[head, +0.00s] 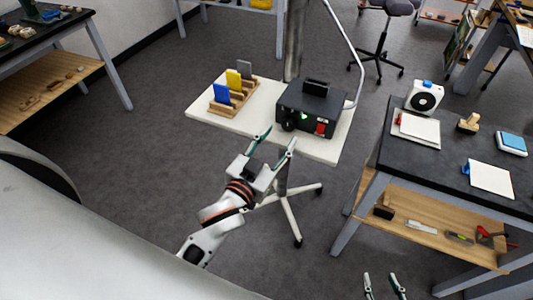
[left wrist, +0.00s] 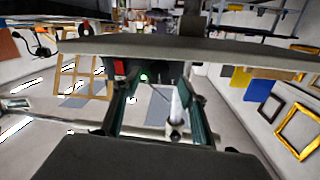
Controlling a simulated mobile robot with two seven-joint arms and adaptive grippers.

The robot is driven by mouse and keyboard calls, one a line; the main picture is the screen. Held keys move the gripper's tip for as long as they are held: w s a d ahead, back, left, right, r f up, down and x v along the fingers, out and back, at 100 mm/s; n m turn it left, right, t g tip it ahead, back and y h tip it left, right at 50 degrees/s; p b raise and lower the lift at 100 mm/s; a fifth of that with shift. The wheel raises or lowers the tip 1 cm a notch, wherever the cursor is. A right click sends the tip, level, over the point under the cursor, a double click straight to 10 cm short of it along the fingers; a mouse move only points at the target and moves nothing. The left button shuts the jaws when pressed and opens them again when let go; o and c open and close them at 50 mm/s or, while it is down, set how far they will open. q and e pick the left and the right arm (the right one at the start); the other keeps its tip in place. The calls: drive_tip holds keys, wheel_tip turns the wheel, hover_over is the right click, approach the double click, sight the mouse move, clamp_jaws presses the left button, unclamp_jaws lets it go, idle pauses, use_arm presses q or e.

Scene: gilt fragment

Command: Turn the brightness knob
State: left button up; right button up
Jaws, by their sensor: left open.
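The black control box (head: 310,104) stands on a white tabletop (head: 205,112). Its front has a round black knob (head: 289,125), a green light (head: 304,117) and a red switch (head: 320,128). My left gripper (head: 280,138) is open and empty, just in front of the knob and apart from it as far as I can tell. In the left wrist view, which is upside down, the open fingers (left wrist: 157,92) frame the green light (left wrist: 144,78); the red switch (left wrist: 119,67) is beside it, and the knob is not clearly visible. My right gripper (head: 383,285) shows only fingertips, spread apart, at the bottom edge.
A wooden rack (head: 232,101) with blue, yellow and grey cards stands left of the box. A lamp arm (head: 352,50) rises behind it. A dark workbench (head: 400,165) with papers and a white fan unit (head: 423,97) is at the right. Open floor lies left.

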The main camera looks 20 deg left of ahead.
use_arm(q)
drive_tip(key=s, duration=0.7)
drive_tip(key=shift+a+r, duration=0.15)
drive_tip(key=shift+a, duration=0.25)
drive_tip(key=shift+s, duration=0.1)
wheel_tip(320, 180, down, 12)
drive_tip(key=s+g, duration=0.3)
drive_tip(key=shift+f+m, duration=0.2)
drive_tip(key=shift+m, duration=0.2)
drive_tip(key=s+f+g, duration=0.1)
drive_tip(key=s+f, duration=0.1)
drive_tip(key=f, duration=0.2)
drive_tip(key=s+a+f+g, duration=0.1)
drive_tip(key=s+f, duration=0.1)
drive_tip(key=f, duration=0.2)
drive_tip(key=s+a+f+g+h, duration=0.1)
drive_tip(key=s+f, duration=0.1)
drive_tip(key=f, duration=0.3)
drive_tip(key=shift+s+a+m+g, duration=0.15)
drive_tip(key=shift+m+g, duration=0.15)
drive_tip(key=shift+g, duration=0.1)
drive_tip(key=shift+c, duration=0.4)
